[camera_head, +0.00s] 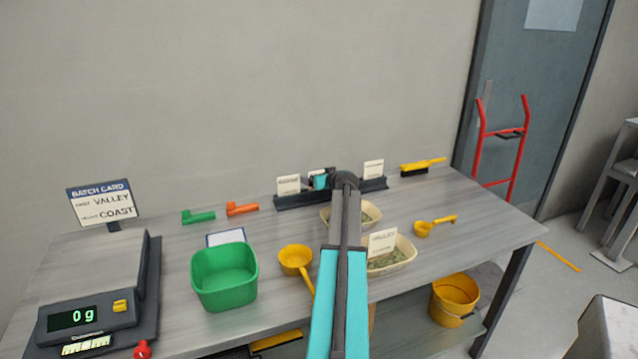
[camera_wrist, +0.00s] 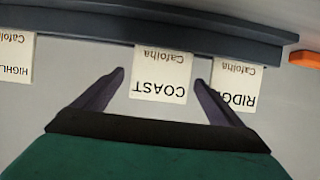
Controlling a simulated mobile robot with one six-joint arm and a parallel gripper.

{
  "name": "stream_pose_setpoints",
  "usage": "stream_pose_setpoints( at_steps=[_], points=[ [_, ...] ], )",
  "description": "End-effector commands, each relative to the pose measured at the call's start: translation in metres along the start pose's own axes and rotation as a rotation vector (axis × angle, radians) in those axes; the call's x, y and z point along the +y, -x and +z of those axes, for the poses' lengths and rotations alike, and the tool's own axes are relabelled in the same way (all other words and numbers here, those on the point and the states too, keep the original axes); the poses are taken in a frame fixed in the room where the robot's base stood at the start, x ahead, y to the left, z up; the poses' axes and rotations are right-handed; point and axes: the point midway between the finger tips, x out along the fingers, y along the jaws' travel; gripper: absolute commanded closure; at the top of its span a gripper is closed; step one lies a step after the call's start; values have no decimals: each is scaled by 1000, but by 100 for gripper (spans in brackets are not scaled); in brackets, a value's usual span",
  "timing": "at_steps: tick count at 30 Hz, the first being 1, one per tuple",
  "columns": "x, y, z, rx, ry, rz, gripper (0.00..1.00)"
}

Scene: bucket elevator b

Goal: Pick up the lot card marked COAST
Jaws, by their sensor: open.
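The white lot card marked COAST (camera_wrist: 161,72) stands in the dark card rack (camera_wrist: 150,28), its lettering upside down in the wrist view. My gripper (camera_wrist: 159,82) is open, with one dark finger on each side of this card and a small gap showing on both sides. In the head view my arm and gripper (camera_head: 321,180) cover most of the middle of the rack (camera_head: 295,200), and the COAST card cannot be made out there. A card marked RIDG (camera_wrist: 236,86), partly covered by a finger, and a card marked HIGHL (camera_wrist: 16,60) flank it.
A green bin (camera_head: 224,277), a yellow ladle (camera_head: 296,261) and a tray marked VALLEY (camera_head: 405,252) stand nearer. A scale (camera_head: 85,310) sits left.

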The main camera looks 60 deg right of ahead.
Motion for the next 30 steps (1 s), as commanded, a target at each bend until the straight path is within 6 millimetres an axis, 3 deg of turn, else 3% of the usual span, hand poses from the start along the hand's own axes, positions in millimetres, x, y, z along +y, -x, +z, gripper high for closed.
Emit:
stream_pose_setpoints(
  at_steps=[6, 23, 30],
  points=[
    [0, -12, 0, 0, -1, 0, 9],
    [1, -12, 1, 0, -1, 1, 9],
    [1, -12, 1, 0, -1, 2, 50]
  ],
)
